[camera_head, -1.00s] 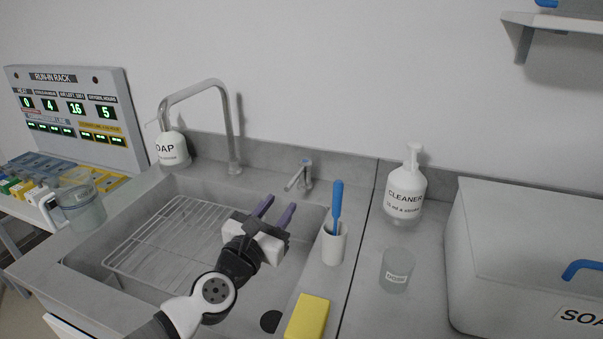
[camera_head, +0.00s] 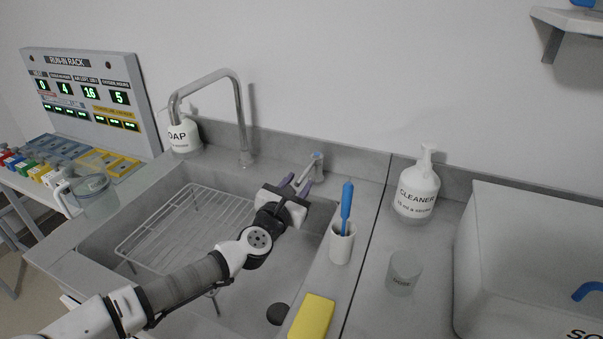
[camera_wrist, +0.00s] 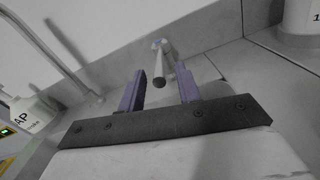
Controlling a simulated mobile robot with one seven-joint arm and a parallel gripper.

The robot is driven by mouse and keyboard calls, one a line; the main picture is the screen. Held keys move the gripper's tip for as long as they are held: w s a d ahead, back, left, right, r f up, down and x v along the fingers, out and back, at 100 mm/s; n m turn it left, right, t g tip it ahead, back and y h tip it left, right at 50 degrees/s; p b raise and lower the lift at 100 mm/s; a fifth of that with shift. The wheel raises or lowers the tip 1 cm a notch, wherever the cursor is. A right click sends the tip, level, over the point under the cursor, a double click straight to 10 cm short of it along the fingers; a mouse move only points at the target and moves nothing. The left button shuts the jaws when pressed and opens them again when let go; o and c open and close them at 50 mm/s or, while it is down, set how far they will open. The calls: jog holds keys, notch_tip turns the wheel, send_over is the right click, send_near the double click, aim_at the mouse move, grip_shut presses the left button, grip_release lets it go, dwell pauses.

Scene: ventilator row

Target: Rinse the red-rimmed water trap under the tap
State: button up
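No red-rimmed water trap can be made out in either view. The tap's grey spout (camera_head: 240,115) arches over the back of the sink (camera_head: 262,277). No water stream shows under it. The tap's lever (camera_head: 317,163) stands on the back ledge, right of the spout. My gripper (camera_head: 298,183) is open at the sink's back right, with its purple fingers pointing at the lever. In the wrist view the lever (camera_wrist: 168,60) shows in the gap between the fingertips (camera_wrist: 161,76). Whether they touch it cannot be told.
A wire rack (camera_head: 165,235) lies in the sink's left part. A cup with a blue brush (camera_head: 342,243), a yellow sponge (camera_head: 312,318), a small tumbler (camera_head: 404,272) and a cleaner bottle (camera_head: 416,190) stand right. A clear jug (camera_head: 95,197) is left.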

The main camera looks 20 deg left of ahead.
aim_at(308, 170)
jog(key=shift+w, duration=1.45)
grip_shut()
